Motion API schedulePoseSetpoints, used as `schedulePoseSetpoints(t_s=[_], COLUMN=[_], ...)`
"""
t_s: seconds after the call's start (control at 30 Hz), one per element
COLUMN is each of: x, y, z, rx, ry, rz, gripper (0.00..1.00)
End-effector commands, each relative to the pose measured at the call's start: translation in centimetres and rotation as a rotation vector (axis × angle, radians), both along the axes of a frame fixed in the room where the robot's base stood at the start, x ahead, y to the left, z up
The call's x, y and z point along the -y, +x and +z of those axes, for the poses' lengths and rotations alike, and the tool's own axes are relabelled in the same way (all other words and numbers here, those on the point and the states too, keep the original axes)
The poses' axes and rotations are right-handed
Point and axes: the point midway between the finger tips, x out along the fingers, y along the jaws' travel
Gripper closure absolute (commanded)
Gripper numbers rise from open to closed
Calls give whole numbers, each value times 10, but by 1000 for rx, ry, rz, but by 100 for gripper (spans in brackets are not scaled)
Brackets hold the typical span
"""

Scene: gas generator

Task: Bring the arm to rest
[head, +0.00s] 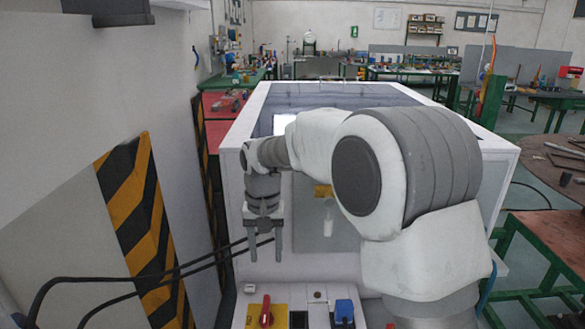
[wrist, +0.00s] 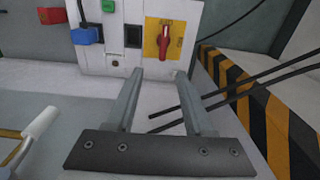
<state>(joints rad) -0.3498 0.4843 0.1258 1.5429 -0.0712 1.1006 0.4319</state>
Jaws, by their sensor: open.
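My gripper (head: 265,249) hangs down at the end of my bent arm, in front of the white generator cabinet (head: 236,165). Its two fingers are apart with nothing between them. In the wrist view my gripper (wrist: 160,78) points toward the control panel (wrist: 130,60), and its fingertips appear just below the red switch in the picture. I cannot tell how far the tips are from the panel. My arm covers much of the cabinet's right side in the head view.
The panel holds a red switch on a yellow plate (wrist: 165,42), a blue plug (wrist: 86,36) and a green button (wrist: 108,6). Black cables (head: 130,283) run at the left, by a striped wall (head: 143,220). A green-framed table (head: 545,235) stands right.

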Motion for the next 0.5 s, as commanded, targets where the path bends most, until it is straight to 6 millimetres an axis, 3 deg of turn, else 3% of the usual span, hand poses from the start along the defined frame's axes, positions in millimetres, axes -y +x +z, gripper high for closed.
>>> schedulePoseSetpoints(t_s=[0.03, 0.2, 0.5], x=[10, 52, 122], y=[-3, -26, -86], z=[20, 78, 158], rx=[19, 84, 204], ry=[3, 12, 22], rz=[-4, -9, -23], gripper=[48, 48, 48])
